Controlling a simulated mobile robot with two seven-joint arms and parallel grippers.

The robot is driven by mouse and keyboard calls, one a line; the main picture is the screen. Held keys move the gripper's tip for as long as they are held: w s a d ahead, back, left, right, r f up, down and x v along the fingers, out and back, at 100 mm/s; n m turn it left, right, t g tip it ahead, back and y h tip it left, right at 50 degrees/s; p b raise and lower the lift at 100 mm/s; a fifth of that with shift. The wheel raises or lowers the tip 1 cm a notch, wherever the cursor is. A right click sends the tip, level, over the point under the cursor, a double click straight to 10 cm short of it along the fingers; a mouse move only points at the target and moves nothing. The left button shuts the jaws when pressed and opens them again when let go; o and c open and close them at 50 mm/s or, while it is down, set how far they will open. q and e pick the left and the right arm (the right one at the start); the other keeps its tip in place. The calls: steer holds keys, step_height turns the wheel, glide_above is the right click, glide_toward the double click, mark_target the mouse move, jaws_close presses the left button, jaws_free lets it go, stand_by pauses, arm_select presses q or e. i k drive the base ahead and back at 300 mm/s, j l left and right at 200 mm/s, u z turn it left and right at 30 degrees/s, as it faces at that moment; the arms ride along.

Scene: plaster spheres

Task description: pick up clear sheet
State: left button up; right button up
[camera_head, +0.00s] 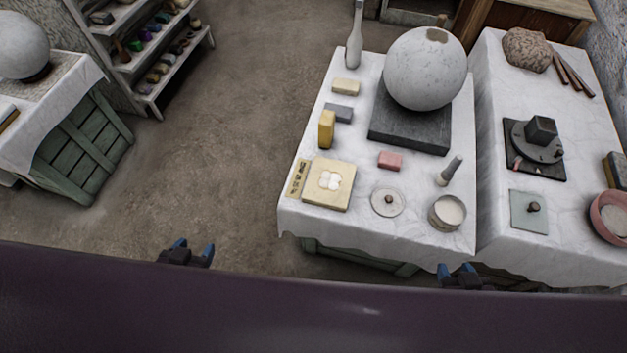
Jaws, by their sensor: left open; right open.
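I cannot make out a clear sheet for certain. A thin pale grey-green square plate (517,222) with a small dark knob lies flat on the right table. A thin round pale disc (379,208) with a brown knob lies on the middle table. Either may be see-through; I cannot tell. My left gripper (194,249) is open and empty over the floor, left of the middle table. My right gripper (458,270) is open and empty at the front edge of the middle table, nearer to me than the plate and disc.
The middle table (303,222) holds a large plaster sphere (425,68) on a dark block, a cream square block (316,190), a yellow block (326,129) and a white powder cup (447,213). The right table (497,252) holds a pink bowl (604,222). Floor (230,120) at left is clear.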

mark_target(528, 212)
steer(key=z, duration=1.55)
steer(key=i+l, duration=0.35)
steer(key=l, duration=0.15)
steer(key=i+l, duration=0.35)
steer(key=l, duration=0.15)
